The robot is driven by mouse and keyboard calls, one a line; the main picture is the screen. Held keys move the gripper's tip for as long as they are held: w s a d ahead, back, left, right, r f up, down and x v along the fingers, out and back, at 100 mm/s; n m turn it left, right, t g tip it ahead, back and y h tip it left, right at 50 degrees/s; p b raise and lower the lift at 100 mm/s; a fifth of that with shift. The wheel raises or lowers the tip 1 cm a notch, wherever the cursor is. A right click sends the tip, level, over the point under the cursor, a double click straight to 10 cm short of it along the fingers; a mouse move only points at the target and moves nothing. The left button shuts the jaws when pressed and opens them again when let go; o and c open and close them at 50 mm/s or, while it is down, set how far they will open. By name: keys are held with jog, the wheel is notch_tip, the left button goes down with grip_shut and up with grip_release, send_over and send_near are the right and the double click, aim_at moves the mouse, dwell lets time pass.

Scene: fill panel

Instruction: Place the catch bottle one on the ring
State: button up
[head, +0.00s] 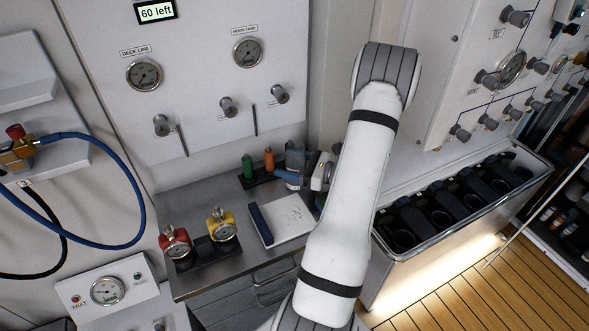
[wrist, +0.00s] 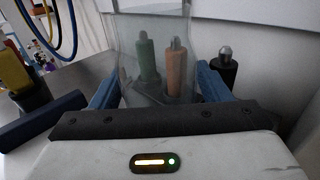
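A clear, see-through bottle (wrist: 152,30), which I take as catch bottle one, stands upright between my gripper's blue fingers (wrist: 158,88) in the wrist view. The fingers appear to close on its two sides. In the head view the bottle (head: 294,158) shows at the back right of the grey counter, with my gripper (head: 290,178) around its lower part. Its base is hidden, so I cannot tell whether it touches the counter. I cannot make out a ring for certain.
Green (head: 247,167) and orange (head: 269,160) bottles stand in a black rack behind my gripper. A dark bottle (wrist: 224,66) is close to the right finger. A trough (head: 372,290) with black holders stands right.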

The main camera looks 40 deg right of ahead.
jog(key=c, duration=0.9)
jog(key=shift+r, duration=0.1)
